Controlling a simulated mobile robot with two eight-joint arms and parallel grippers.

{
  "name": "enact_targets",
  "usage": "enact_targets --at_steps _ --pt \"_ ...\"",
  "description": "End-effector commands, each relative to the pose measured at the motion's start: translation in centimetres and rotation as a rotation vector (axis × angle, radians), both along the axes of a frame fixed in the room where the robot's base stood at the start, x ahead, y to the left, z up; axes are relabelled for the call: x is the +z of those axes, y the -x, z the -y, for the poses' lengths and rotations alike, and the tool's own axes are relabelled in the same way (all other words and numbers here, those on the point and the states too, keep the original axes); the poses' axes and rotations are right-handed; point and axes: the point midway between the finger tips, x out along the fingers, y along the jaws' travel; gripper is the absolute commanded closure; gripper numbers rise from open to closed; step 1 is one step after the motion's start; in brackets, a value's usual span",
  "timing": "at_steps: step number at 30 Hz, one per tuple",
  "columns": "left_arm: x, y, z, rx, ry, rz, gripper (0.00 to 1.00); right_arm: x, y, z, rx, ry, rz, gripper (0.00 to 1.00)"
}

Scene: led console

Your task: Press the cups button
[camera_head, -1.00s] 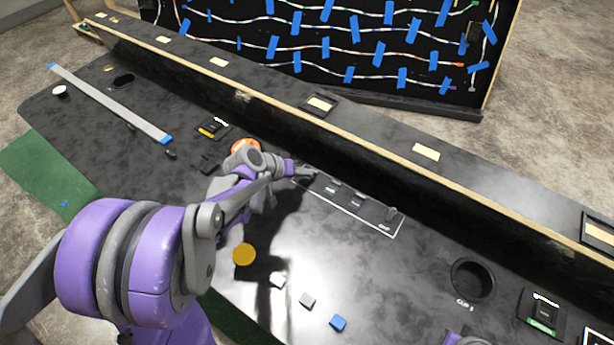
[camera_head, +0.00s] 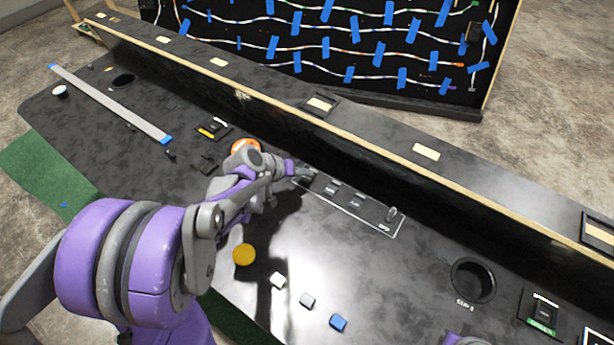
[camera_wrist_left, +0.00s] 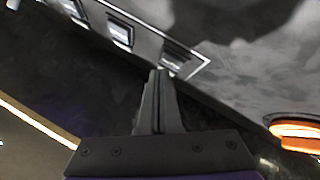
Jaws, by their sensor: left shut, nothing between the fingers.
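My left gripper (camera_head: 303,171) is at the far left end of a white-outlined panel (camera_head: 362,217) on the black console. Its fingers are shut and empty. In the left wrist view the shut fingertips (camera_wrist_left: 158,74) appear close beside the end switch of the panel (camera_wrist_left: 182,58); I cannot tell whether they touch it. The panel holds several small grey switches. I cannot tell which control is the cups button. A round dark cup hole (camera_head: 473,281) with a small label is in the console at right.
An orange round button (camera_head: 245,146) is partly hidden behind my left arm. A raised ledge (camera_head: 350,142) runs behind the panel.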

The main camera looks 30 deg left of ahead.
Motion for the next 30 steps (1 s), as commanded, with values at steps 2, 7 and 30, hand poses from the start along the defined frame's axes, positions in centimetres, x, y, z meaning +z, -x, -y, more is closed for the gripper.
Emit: enact_targets --at_steps 2,7,30 --pt "0.00 0.00 0.00 0.000 0.000 0.000 1.00 0.00 0.00 0.00 0.000 0.000 0.000 1.00" --pt "0.00 0.00 0.00 0.000 0.000 0.000 1.00 0.00 0.00 0.00 0.000 0.000 0.000 1.00" --pt "-0.92 0.01 0.01 0.000 0.000 0.000 1.00 -0.72 0.04 0.00 0.000 0.000 -0.002 1.00"
